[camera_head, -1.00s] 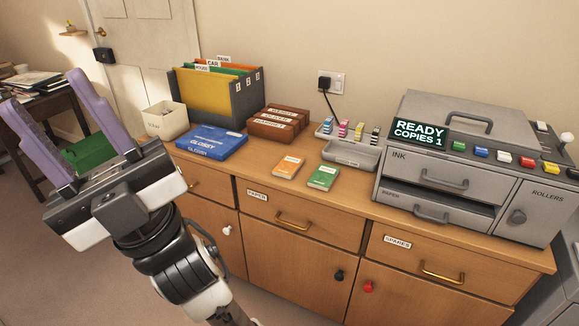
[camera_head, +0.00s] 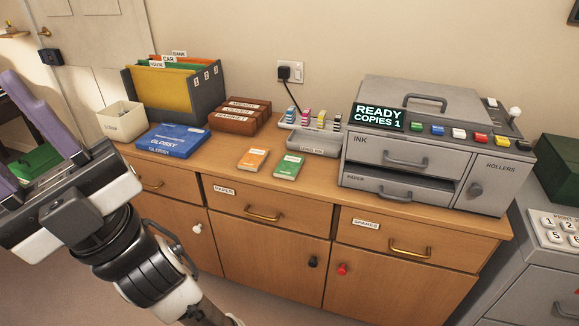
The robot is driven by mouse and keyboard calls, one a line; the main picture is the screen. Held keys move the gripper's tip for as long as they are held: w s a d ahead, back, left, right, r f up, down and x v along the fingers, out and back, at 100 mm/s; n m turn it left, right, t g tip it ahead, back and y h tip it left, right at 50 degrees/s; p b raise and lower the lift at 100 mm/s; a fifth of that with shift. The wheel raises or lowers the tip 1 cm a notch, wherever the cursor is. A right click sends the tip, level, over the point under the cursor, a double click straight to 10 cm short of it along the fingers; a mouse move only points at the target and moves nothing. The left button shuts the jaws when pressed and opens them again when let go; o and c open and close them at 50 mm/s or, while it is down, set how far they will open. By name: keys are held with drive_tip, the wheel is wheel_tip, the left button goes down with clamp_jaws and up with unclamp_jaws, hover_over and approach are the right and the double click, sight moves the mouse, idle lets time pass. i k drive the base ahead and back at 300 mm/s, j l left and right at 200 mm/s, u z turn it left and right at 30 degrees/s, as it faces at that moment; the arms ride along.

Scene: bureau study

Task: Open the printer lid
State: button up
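The grey printer (camera_head: 430,150) stands on the right end of the wooden cabinet. Its lid (camera_head: 425,98) is on top and lies shut, with a dark handle (camera_head: 426,100) on it. A display on its front left reads READY, COPIES 1. Coloured buttons run along the front edge of the top. My gripper (camera_head: 20,140) is at the far left of the view, well away from the printer. Its purple fingers are spread wide apart, with nothing seen between them. The left finger is partly cut off by the picture's edge.
On the cabinet top (camera_head: 215,170) left of the printer are a tray of ink bottles (camera_head: 315,135), orange and green packs, a blue box (camera_head: 176,140), brown boxes (camera_head: 240,115) and a file holder (camera_head: 175,90). A grey keypad cabinet (camera_head: 545,250) stands at the right.

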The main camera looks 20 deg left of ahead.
sight(432, 103)
drive_tip(key=i+j, duration=0.35)
drive_tip(key=i, duration=0.15)
drive_tip(key=i+j, duration=0.4)
drive_tip(key=i+z, duration=0.05)
drive_tip(key=i, duration=0.05)
